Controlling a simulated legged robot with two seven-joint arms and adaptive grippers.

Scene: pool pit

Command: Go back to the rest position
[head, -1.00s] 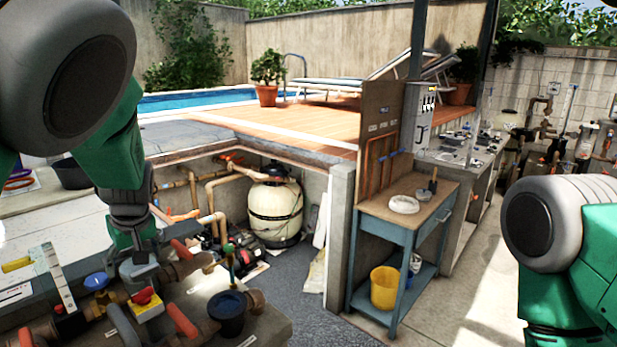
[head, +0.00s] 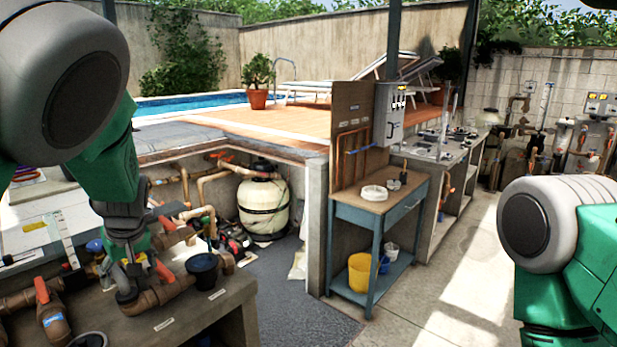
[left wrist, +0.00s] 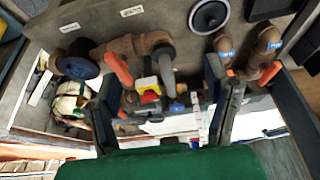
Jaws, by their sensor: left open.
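My left gripper (head: 130,262) points down over the pipework on the bench at the left of the head view. In the left wrist view its two fingers (left wrist: 163,105) stand well apart, with nothing held between them. A valve with a red and yellow top (left wrist: 149,90) shows below, between the fingers. In the head view the gripper hides that valve. I cannot tell whether the fingers touch any pipe. Of my right arm only a green and grey link shows at the right edge of the head view; its gripper is out of frame.
The concrete bench (head: 190,312) carries brown pipes with orange handles (head: 41,290) and a dark cup (head: 203,270). A blue table (head: 375,212) with a yellow bucket (head: 361,273) stands at centre right. A cream tank (head: 264,208) stands in the pit. The floor between table and right arm is clear.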

